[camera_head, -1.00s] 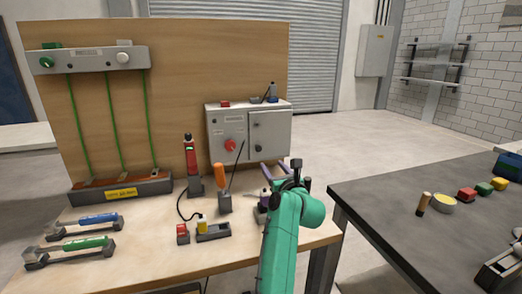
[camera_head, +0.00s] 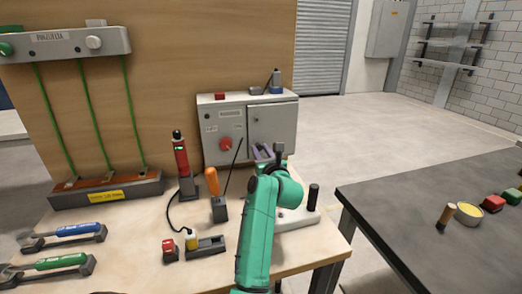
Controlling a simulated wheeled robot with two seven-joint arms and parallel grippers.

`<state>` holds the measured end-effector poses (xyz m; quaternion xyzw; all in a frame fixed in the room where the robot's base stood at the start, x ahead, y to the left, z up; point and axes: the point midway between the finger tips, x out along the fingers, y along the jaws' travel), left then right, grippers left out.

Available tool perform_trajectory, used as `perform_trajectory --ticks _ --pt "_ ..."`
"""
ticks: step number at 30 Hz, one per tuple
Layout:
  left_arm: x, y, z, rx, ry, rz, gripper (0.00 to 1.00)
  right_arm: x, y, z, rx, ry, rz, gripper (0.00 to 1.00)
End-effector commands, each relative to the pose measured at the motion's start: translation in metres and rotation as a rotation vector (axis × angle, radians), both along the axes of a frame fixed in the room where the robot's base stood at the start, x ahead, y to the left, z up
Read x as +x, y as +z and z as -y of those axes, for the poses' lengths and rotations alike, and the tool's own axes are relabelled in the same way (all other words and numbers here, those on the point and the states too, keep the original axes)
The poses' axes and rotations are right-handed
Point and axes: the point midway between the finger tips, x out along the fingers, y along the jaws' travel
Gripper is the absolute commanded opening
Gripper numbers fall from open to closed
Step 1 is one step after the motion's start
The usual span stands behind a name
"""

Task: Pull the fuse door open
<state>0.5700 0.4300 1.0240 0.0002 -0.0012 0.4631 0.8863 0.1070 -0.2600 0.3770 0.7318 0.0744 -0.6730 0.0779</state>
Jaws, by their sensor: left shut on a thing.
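The grey cabinet (camera_head: 224,122) stands at the back of the bench against the wooden board. Its right-hand door (camera_head: 272,124) is the likely fuse door and looks shut, with a small dark fitting at its left side. My left gripper (camera_head: 267,158) is in front of the cabinet's lower right part, at the end of the green arm. Whether this touches the door cannot be told. The fingertips are partly hidden by the wrist. My right gripper is not in view.
A red tool (camera_head: 180,157) and an orange-handled tool (camera_head: 212,182) stand upright left of the arm. A white base with a black post (camera_head: 313,197) is right of it. Wrenches (camera_head: 62,263) lie at left. A dark table (camera_head: 400,205) stands at right, past a gap.

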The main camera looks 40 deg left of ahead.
Motion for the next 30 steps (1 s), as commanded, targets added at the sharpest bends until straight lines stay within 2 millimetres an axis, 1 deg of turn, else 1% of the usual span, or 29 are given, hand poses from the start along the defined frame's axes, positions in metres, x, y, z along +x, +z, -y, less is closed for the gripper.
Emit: perform_trajectory --ticks 14,30 --pt "-0.0003 -0.0008 -0.0007 -0.001 0.002 -0.002 0.0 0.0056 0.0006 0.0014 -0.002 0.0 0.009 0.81" --pt "-0.0004 -0.0012 -0.0009 -0.002 0.002 -0.003 0.0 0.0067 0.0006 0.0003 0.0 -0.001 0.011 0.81"
